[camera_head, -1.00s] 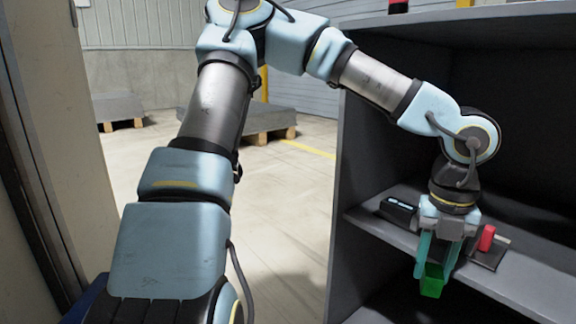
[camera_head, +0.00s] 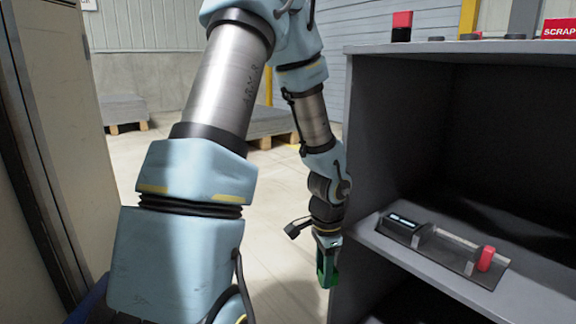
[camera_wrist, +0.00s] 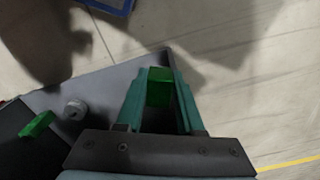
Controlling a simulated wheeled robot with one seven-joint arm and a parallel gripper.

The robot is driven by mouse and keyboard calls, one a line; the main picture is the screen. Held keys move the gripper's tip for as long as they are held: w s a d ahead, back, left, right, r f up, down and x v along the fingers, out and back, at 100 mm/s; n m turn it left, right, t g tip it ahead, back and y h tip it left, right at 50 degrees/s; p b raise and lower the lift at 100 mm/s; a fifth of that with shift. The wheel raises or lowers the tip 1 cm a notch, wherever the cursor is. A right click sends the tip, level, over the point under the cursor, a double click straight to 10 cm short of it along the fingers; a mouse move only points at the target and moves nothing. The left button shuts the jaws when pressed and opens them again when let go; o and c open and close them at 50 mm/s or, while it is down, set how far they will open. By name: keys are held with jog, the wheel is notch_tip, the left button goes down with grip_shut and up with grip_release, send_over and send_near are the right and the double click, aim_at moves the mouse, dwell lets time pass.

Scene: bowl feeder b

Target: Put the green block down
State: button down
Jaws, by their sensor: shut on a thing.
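The green block (camera_wrist: 158,88) sits between the teal fingers of my gripper (camera_wrist: 160,76) in the wrist view. My gripper is shut on it. In the head view my gripper (camera_head: 327,268) hangs with its fingers pointing down, just left of the grey shelf unit's near side edge. The block is hard to tell apart from the fingers there. In the wrist view, a grey surface lies behind the fingers and pale floor lies beyond the block.
The grey shelf unit (camera_head: 352,130) stands at the right. Its middle shelf bears a black device (camera_head: 404,230) with a rod and red part (camera_head: 486,258). A red SCRAP box (camera_head: 560,29) is on top. Another green thing (camera_wrist: 37,125) shows at lower left of the wrist view.

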jog(key=w+a+r+n+p, duration=0.2)
jog(key=w+a+n, duration=0.3)
jog(key=a+n, duration=0.3)
jog(key=w+a+r+n+p, duration=0.1)
jog(key=w+a+r+n, duration=0.1)
jog(key=w+a+n, duration=0.6)
jog(key=s+a+r+p, duration=0.1)
jog(key=s+r+p, duration=0.1)
jog(key=r+p, duration=1.1)
jog(key=s+a+r+m+p, duration=0.1)
jog(key=s+r+p, duration=0.2)
jog(key=r+p, duration=1)
jog(key=p, duration=1)
jog(key=shift+s+p, duration=0.2)
jog(key=shift+p, duration=0.2)
jog(key=shift+a, duration=0.1)
